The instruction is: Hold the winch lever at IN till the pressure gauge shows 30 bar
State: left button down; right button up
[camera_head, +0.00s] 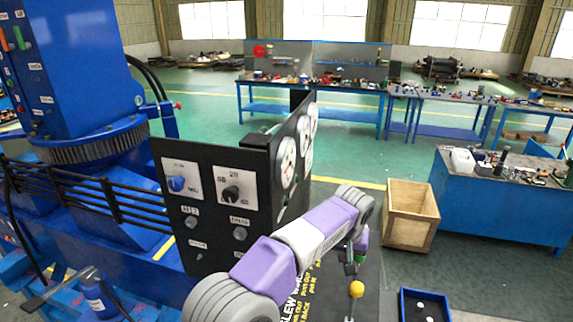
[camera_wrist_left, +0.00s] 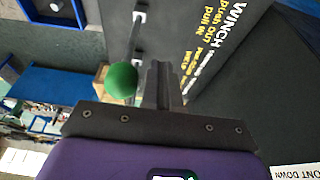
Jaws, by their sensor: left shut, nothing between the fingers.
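Lettering on the dark panel (camera_wrist_left: 208,40) reads WINCH, push out, pull in. My left gripper (camera_wrist_left: 160,72) is shut and empty, its fingers close beside the green knob; I cannot tell whether they touch it. In the head view my left gripper (camera_head: 353,262) is partly hidden by its own arm. Round white gauges (camera_head: 288,162) face sideways on the black panel, their readings too oblique to read. My right gripper is out of view.
A yellow-knobbed lever (camera_head: 356,289) stands nearer the front of the console. A black panel with a blue knob (camera_head: 177,184) and a black knob (camera_head: 231,193) stands left of my arm. A wooden crate (camera_head: 410,214) and a blue bench (camera_head: 497,205) stand to the right.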

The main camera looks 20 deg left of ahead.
pick_arm(q)
notch_tip(320, 180, up, 10)
jog(key=a+p, duration=0.1)
jog(key=p, duration=0.3)
jog(key=shift+p, duration=0.3)
